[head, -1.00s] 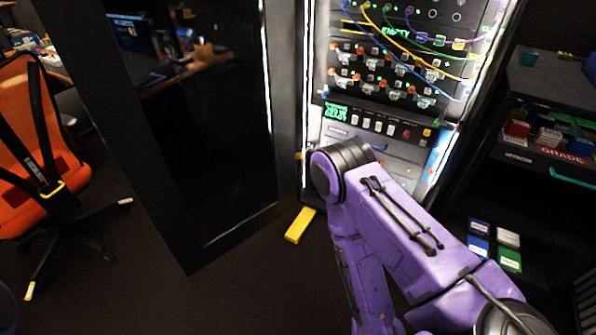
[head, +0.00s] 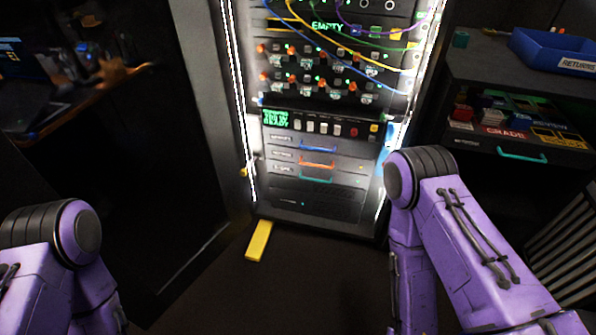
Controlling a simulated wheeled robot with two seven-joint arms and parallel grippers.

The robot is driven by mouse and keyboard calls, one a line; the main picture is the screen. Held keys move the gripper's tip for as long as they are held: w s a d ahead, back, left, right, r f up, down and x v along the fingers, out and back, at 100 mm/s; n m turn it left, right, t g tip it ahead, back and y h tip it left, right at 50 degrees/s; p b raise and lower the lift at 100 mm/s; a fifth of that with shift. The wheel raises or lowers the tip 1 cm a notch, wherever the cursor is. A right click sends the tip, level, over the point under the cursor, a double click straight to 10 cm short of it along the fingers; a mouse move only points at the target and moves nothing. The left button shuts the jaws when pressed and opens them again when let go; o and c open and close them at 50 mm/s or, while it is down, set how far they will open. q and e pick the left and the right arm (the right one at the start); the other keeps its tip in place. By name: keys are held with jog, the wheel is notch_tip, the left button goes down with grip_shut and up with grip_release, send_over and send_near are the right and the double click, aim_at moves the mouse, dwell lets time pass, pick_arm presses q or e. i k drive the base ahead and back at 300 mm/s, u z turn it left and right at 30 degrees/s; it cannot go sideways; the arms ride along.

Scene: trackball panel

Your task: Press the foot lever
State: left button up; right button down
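The foot lever looks to be the yellow bar (head: 259,241) on the dark floor, at the lower left foot of the lit rack (head: 312,215) in the head view. Nothing touches it. My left arm shows at the lower left corner and my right arm at the lower right, both purple. Both arms bend down out of the picture, so neither gripper is in view. The bar lies between the two arms, with clear floor around its near end.
The rack holds a button row (head: 330,128), drawers with coloured handles (head: 317,163) and patch cables above. A dark panel stands on the left. A shelf unit (head: 490,75) with a blue returns tray (head: 560,52) stands right. Floor before the rack is free.

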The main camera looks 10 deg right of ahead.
aim_at(243, 173)
jog(key=z, duration=0.3)
jog(key=i, duration=1.35)
jog(key=u, duration=0.6)
